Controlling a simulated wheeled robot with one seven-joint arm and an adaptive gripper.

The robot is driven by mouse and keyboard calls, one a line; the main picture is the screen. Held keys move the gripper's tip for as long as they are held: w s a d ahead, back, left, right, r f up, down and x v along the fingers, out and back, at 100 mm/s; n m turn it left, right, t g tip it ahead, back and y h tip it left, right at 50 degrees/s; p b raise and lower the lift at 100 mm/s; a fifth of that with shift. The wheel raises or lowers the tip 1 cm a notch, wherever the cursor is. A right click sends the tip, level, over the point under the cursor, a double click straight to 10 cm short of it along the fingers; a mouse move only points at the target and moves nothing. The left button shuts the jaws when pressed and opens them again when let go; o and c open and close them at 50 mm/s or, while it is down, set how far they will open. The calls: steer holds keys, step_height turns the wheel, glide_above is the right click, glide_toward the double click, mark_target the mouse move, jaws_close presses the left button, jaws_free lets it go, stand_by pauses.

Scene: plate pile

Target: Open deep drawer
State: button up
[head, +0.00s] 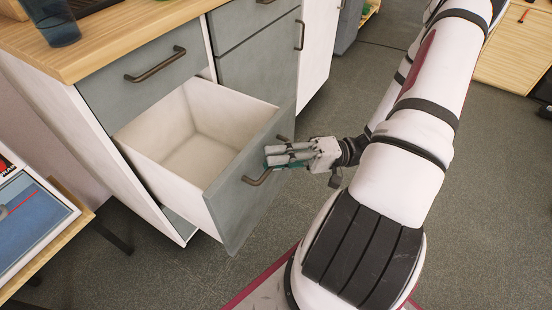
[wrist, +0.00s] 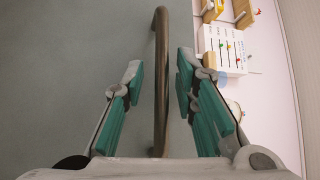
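The deep drawer (head: 232,190) is pulled well out of the cabinet in the head view. Its white inside is empty where I can see it. Its grey front carries a dark bar handle (head: 258,178). My gripper (head: 270,156) is at the drawer front beside this handle. In the wrist view the handle (wrist: 160,85) runs lengthwise between the two teal-padded fingers of my gripper (wrist: 158,80). The fingers stand apart, with a gap on both sides of the bar.
A closed shallow drawer (head: 140,82) sits above the open one. A wooden counter (head: 110,45) with a dark blue cup (head: 52,22) tops the cabinet. A low table (head: 70,230) stands at the left. The grey floor (head: 480,200) at the right is clear.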

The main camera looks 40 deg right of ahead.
steer(key=v, duration=1.2)
stand_by(0.6)
